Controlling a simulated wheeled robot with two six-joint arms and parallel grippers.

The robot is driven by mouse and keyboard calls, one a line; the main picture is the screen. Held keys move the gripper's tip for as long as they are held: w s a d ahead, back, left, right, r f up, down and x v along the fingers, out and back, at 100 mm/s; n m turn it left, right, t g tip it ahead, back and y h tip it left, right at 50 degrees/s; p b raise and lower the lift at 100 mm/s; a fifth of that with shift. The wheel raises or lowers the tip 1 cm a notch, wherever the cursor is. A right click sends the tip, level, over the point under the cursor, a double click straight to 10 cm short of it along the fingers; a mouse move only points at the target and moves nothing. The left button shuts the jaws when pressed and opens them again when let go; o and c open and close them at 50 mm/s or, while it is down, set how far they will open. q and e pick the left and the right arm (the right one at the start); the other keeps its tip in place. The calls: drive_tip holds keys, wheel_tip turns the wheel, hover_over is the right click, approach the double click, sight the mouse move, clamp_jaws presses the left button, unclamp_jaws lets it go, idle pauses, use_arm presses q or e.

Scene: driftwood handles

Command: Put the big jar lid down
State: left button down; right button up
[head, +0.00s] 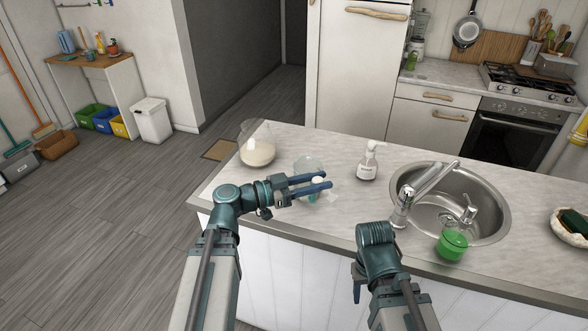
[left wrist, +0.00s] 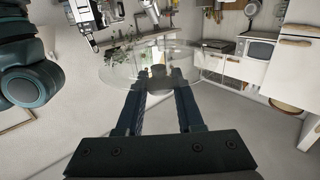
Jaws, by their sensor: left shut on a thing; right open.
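My left gripper (head: 328,181) is shut on the big jar lid, a clear glass disc (head: 308,164), above the left part of the counter. In the left wrist view the lid (left wrist: 120,66) spreads out beyond the fingertips (left wrist: 158,78), which hold it near its middle. A big clear jar (head: 257,152) with pale contents stands upright on the counter, left of my left gripper. No lid shows on its top. My right gripper (head: 357,291) hangs low at the counter's front edge, open and empty; its fingers are partly hidden by its wrist.
On the light counter (head: 335,215) a soap bottle (head: 367,163) stands right of the lid. Further right are a sink (head: 470,221) with a tap (head: 404,203), a green cup (head: 452,245) and a dish with a sponge (head: 573,224). The counter front, left of the sink, is mostly clear.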

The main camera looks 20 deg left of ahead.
use_arm(q)
drive_tip(key=w+a+f+n+t+y+b, duration=0.2)
drive_tip(key=w+a+f+n+y+b, duration=0.15)
drive_tip(key=a, duration=0.75)
drive_tip(key=w+a+f+n+t+y+b, duration=0.3)
drive_tip(key=w+a+y, duration=0.2)
drive_tip(key=a, duration=0.7)
drive_tip(key=w+a+f+n+t+y+b, duration=0.25)
drive_tip(key=w+a+y, duration=0.2)
drive_tip(key=a, duration=0.65)
drive_tip(key=shift+h, duration=0.5)
wheel_tip(320, 180, down, 10)
drive_tip(key=b, duration=1)
drive_tip(key=shift+w+d+f, duration=0.1)
drive_tip(key=shift+w+f, duration=0.05)
drive_tip(key=shift+f, duration=0.05)
drive_tip(key=shift+f, duration=0.1)
drive_tip(key=shift+f, duration=0.15)
drive_tip(key=c, duration=0.5)
unclamp_jaws()
drive_tip(key=shift+c, duration=0.2)
